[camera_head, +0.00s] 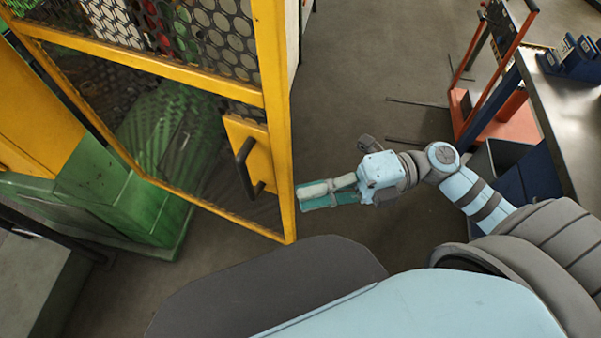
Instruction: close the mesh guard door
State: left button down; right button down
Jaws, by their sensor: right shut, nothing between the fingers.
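The mesh guard door (283,140) has a yellow frame with dark mesh panels and stands at the left and centre of the head view. It is swung out, with its free edge toward me and a gap of floor showing behind it. A yellow plate (250,165) on it carries a dark handle (244,168). My right gripper (306,196) is shut and empty, its fingertips close to the right side of the door's free edge, level with the handle plate. I cannot tell whether they touch the door. My left gripper is not in view.
A green machine (110,185) stands behind and left of the door. On the right are an orange-red hand truck (490,110) and a metal-topped bench (570,120). Thin dark rods (415,102) lie on the floor. Open floor (350,60) lies between door and bench.

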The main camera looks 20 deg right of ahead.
jog(key=w, duration=0.1)
jog(key=w+a+p, duration=0.1)
jog(key=w, duration=0.1)
jog(key=shift+w, duration=0.2)
dwell(0.4)
